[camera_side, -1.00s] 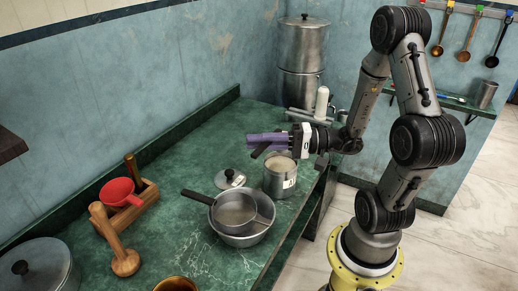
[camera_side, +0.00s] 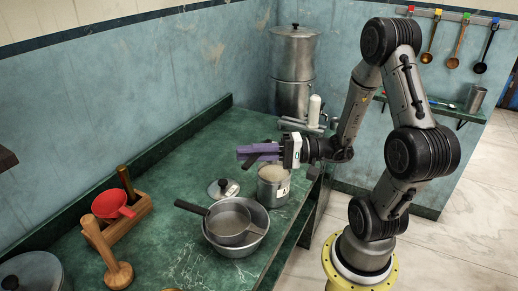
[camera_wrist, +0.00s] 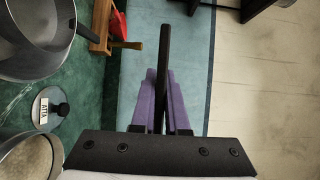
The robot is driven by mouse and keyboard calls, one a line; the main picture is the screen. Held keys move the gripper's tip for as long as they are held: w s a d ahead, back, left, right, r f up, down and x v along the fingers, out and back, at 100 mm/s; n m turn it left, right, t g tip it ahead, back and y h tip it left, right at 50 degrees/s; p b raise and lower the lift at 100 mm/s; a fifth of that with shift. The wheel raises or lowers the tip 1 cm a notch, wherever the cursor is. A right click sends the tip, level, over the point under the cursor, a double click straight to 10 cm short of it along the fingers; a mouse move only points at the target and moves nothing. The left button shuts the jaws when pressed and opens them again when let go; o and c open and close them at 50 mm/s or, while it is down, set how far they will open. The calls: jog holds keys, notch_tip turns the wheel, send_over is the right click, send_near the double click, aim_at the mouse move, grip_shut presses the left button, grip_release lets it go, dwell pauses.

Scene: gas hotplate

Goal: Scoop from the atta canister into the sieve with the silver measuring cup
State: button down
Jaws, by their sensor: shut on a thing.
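My gripper (camera_side: 246,152), with purple fingers, is shut on a dark handle (camera_wrist: 164,50) that sticks out between the fingers in the wrist view. It looks like the measuring cup's handle; I cannot make out a silver cup bowl. The gripper is held level above and slightly left of the open atta canister (camera_side: 273,192), in the side view. Pale flour (camera_wrist: 28,155) shows inside the canister in the wrist view. The sieve (camera_side: 230,222), grey with a dark handle, rests in a metal bowl (camera_side: 252,248) in front of the canister.
The canister's lid (camera_side: 222,188), labelled ATTA in the wrist view, lies left of the canister. A wooden box (camera_side: 128,222) with a red funnel-like item (camera_side: 110,205), a wooden masher (camera_side: 108,258) and a lidded pot (camera_side: 35,272) stand left. A steel stack (camera_side: 293,65) stands behind.

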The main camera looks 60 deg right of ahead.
jog(key=s+a+f+n+g+y, duration=0.1)
jog(key=s+a+n+g+y, duration=0.1)
jog(key=a, duration=0.6)
jog(key=s+a+f+n+g+y, duration=0.2)
jog(key=a+n+g+y, duration=0.1)
jog(key=a, duration=0.5)
jog(key=shift+s+a+n+g+y, duration=0.2)
jog(key=shift+s+n+g+y, duration=0.2)
jog(key=shift+g+y, duration=0.25)
jog(key=w+f+m+g+h, duration=0.1)
jog(key=f+m+g+h, duration=0.1)
jog(key=f+g+h, duration=0.1)
jog(key=w+a+f+m+g+h, duration=0.1)
jog(key=f+m+g+h, duration=0.2)
jog(key=g, duration=0.5)
jog(key=w+f+m+g+h, duration=0.1)
jog(key=f+m+g+h, duration=0.2)
jog(key=f+g+h, duration=0.2)
jog(key=shift+w+a+f+g+h, duration=0.15)
jog(key=shift+w+a+g+h, duration=0.35)
jog(key=shift+h, duration=0.35)
jog(key=shift+s+d, duration=0.1)
jog(key=shift+s, duration=0.05)
dwell(0.7)
